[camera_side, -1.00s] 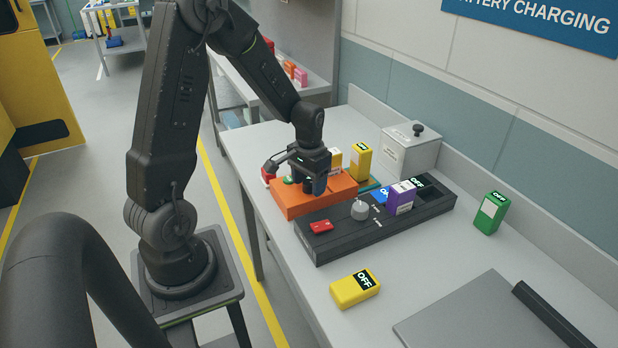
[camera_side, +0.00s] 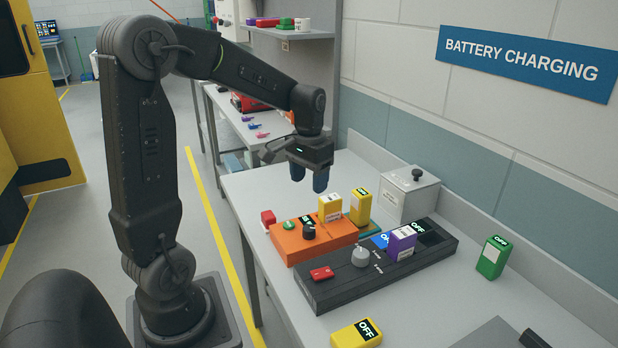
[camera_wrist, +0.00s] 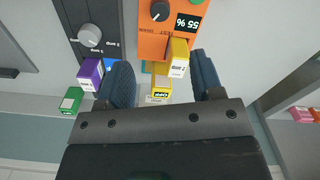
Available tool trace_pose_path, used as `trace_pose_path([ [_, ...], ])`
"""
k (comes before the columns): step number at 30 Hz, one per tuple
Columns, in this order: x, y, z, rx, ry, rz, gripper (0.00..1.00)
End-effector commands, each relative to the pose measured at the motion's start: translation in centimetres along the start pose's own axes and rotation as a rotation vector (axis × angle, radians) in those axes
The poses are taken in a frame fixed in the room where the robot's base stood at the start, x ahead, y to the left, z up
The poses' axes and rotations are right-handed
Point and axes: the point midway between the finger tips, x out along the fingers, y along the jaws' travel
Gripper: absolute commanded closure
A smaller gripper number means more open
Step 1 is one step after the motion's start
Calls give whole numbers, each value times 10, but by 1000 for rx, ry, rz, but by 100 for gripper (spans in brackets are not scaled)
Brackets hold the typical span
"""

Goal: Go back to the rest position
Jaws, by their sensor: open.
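My gripper (camera_side: 309,180) hangs in the air above the orange unit (camera_side: 285,237), with its fingers pointing down, open and empty. In the wrist view the open fingers (camera_wrist: 155,80) frame the yellow battery (camera_wrist: 179,57), with the orange unit's display reading 55 % beyond. Nothing is between the fingertips in the side view.
A dark charger (camera_side: 340,290) holds a purple battery (camera_side: 402,243). Another yellow battery (camera_side: 360,206) stands behind the orange unit, near a grey box (camera_side: 409,195). A green battery (camera_side: 492,258) stands at right; a yellow one (camera_side: 357,334) lies in front. Air around the gripper is clear.

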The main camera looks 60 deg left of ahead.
Motion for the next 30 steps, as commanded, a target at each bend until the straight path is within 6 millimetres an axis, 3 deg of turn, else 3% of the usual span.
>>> trace_pose_path([
  [8,-1,1,0,2,2,0,40],
  [13,-17,23,17,43,61,-7,40],
  [21,-55,90,96,199,290,8,40],
  [27,-62,115,148,289,427,54,40],
  [30,-61,119,163,314,465,71,40],
])
